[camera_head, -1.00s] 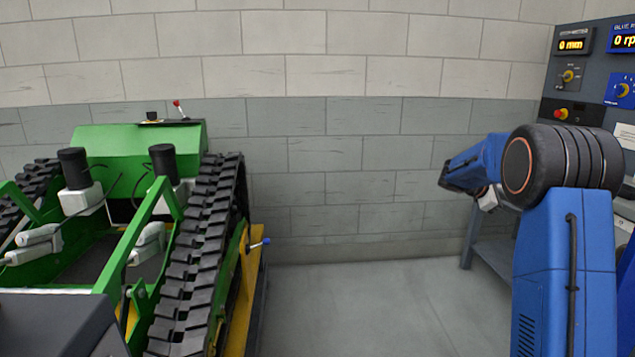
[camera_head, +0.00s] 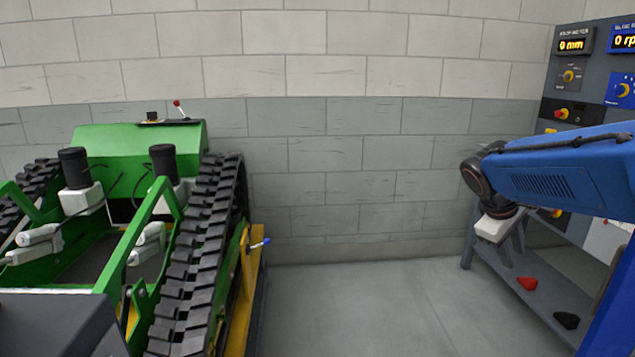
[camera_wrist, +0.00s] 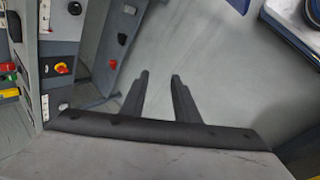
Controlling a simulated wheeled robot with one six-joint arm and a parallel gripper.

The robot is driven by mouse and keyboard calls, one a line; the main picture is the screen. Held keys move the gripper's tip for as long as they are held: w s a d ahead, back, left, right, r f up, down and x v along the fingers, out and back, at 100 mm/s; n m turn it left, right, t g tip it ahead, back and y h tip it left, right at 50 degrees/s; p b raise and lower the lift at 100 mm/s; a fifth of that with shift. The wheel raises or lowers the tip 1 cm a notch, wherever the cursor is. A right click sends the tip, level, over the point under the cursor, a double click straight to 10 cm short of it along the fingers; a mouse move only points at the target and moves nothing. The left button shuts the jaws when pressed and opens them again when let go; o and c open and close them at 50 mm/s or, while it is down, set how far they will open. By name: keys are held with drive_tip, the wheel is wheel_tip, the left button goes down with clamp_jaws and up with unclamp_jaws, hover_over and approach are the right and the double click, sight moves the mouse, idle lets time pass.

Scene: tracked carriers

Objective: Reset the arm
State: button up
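My blue arm (camera_head: 560,175) reaches in from the right edge in the head view, with its wrist bent downward. My gripper (camera_wrist: 160,76) shows in the wrist view with its two dark fingers apart and nothing between them. Grey floor lies beyond the fingertips. In the head view the gripper hangs below the pale wrist part, in front of the grey stand, and its fingers are hard to make out.
A grey control panel (camera_head: 573,95) with knobs and displays stands at the right. Its lower shelf (camera_head: 545,300) holds a red object (camera_head: 527,283) and a black object (camera_head: 566,320). A green tracked carrier (camera_head: 140,140) stands at the left. The floor (camera_head: 360,305) between them is clear.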

drive_tip(key=s+a+f+m+t+y, duration=0.1)
drive_tip(key=s+a+f+m+y, duration=0.1)
drive_tip(key=s+a, duration=0.6)
drive_tip(key=s+a+f+m+t+y, duration=0.1)
drive_tip(key=s+a+f+m+y, duration=0.2)
drive_tip(key=s, duration=1.1)
drive_tip(key=a+f+y, duration=0.1)
drive_tip(key=a+f, duration=0.2)
drive_tip(key=a, duration=0.2)
drive_tip(key=shift+f+m+t, duration=0.3)
drive_tip(key=shift+f, duration=0.1)
drive_tip(key=shift+s+d, duration=0.1)
drive_tip(key=shift+d, duration=0.05)
